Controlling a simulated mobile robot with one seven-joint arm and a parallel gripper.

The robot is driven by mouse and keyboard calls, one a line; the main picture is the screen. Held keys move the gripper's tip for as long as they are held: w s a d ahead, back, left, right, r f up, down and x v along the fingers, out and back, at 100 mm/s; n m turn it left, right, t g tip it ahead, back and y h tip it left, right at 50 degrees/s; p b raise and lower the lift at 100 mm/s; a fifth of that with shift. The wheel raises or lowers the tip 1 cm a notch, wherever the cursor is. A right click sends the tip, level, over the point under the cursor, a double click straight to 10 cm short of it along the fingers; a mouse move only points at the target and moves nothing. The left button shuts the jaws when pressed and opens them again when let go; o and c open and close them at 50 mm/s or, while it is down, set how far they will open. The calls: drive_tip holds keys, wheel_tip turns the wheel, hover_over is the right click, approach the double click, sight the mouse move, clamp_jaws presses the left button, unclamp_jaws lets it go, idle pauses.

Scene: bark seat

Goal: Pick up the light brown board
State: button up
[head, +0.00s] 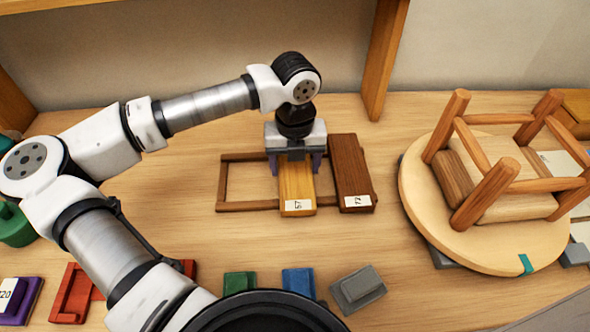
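The light brown board (296,187) is a narrow yellowish plank with a white label at its near end. It lies across a brown wooden frame (247,206), left of a dark brown board (349,166). My gripper (295,167) points down over the light brown board's far part. Its two fingers straddle the board, one at each long side, close to the edges. The far end of the board is hidden under the gripper. I cannot tell whether the fingers press on the board.
At right, a wooden stool (508,170) lies upside down on a round pale disc (430,212). Green (239,284), blue (298,282) and grey (357,288) blocks lie along the front. A wooden upright (384,60) stands behind. The table between the frame and the disc is partly clear.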

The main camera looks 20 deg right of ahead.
drive_tip(key=c, duration=0.7)
